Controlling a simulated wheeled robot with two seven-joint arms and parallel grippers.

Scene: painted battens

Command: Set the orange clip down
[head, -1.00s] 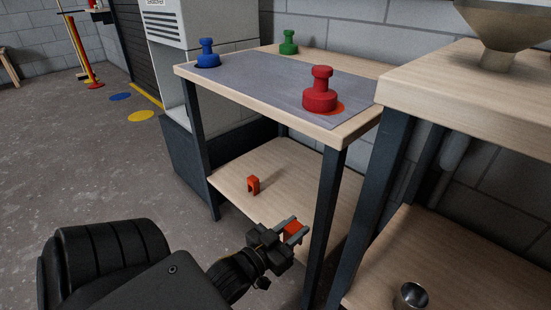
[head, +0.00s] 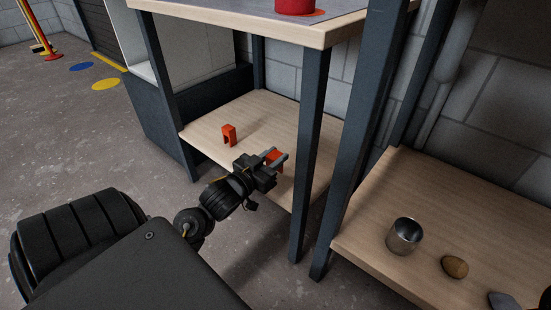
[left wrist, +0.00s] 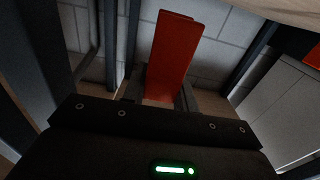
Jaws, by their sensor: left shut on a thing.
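My left gripper (head: 277,158) is shut on an orange clip (head: 275,155), over the right part of the lower wooden shelf (head: 262,114). The held clip fills the middle of the left wrist view (left wrist: 172,55), between the two fingers. Whether it touches the shelf I cannot tell; the gripper partly hides it in the head view. A second orange clip (head: 229,135) stands upright on the same shelf, left of the gripper and apart from it.
A dark table leg (head: 309,150) rises just right of the gripper. The upper tabletop (head: 240,22) with a red knob-like piece (head: 295,6) is above. A metal cup (head: 404,236) and a brown stone-like object (head: 455,266) sit on the right-hand shelf. The lower shelf's back is clear.

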